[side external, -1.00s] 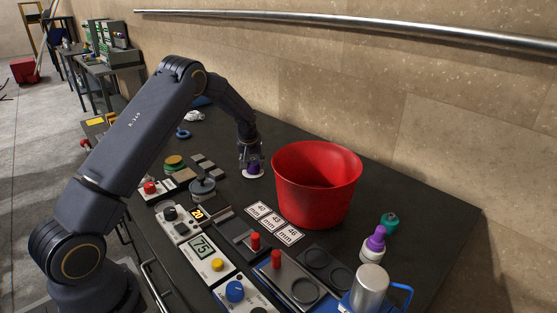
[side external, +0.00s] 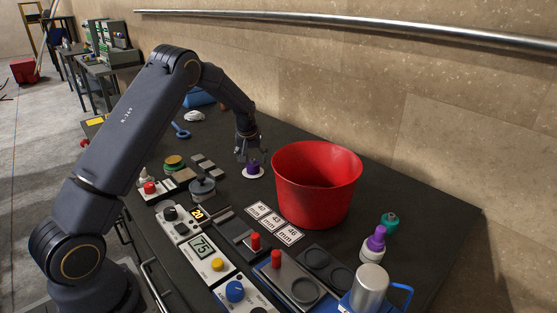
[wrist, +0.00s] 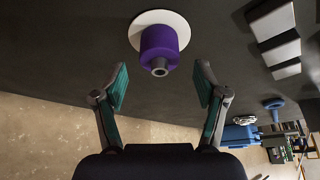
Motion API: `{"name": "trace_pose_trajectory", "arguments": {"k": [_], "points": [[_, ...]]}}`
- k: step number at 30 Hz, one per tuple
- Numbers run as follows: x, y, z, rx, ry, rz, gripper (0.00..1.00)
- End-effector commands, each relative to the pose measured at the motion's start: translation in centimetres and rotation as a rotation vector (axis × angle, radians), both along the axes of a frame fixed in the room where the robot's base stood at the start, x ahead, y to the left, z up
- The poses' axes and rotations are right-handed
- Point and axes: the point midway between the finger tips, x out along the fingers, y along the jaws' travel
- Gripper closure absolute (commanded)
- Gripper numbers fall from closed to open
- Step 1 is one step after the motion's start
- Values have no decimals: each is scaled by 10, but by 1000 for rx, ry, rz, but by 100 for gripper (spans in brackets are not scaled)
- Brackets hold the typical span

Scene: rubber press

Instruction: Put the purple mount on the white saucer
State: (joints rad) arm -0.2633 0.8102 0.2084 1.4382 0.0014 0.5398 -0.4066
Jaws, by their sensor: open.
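The purple mount (side external: 253,166) stands upright on the white saucer (side external: 252,174), left of the red bucket. In the wrist view the mount (wrist: 159,43) shows its grey tip with a hole, and the saucer (wrist: 178,20) is partly hidden beneath it. My gripper (side external: 249,152) is above and slightly left of the mount in the side view. In the wrist view my gripper (wrist: 161,88) has its two teal-padded fingers spread wide and apart from the mount, with nothing between them.
The red bucket (side external: 316,185) stands close to the right of the saucer. White number cards (side external: 273,223) lie in front. A grey round pot (side external: 202,190) and dark blocks (side external: 207,166) are to the left. The table behind the saucer is mostly clear.

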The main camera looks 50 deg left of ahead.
Motion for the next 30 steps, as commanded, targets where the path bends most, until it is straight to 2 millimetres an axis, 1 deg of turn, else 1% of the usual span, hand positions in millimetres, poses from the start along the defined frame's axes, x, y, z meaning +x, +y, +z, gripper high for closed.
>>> {"name": "trace_pose_trajectory", "arguments": {"k": [1,6,9,14,17,19,20,21,22,23,24,26,27,29,30], "points": [[-3,-3,13,2,-4,-1,28],[-13,-14,49,1,-3,-2,28],[-18,-19,65,2,-3,-1,28],[-24,-24,81,0,-1,-1,28],[-30,-36,97,-8,-8,-23,28],[-41,-53,117,-21,-21,-60,28],[-49,-63,128,-28,-26,-83,28],[-61,-79,144,-37,-34,-119,28],[-72,-92,155,-44,-41,-154,28],[-84,-106,166,-50,-46,-188,28],[-103,-124,180,-56,-54,-238,28],[-133,-151,197,-61,-65,-318,28],[-153,-167,206,-60,-72,-373,28],[-186,-190,214,-54,-79,-455,28],[-207,-203,217,-46,-84,-506,28]]}}
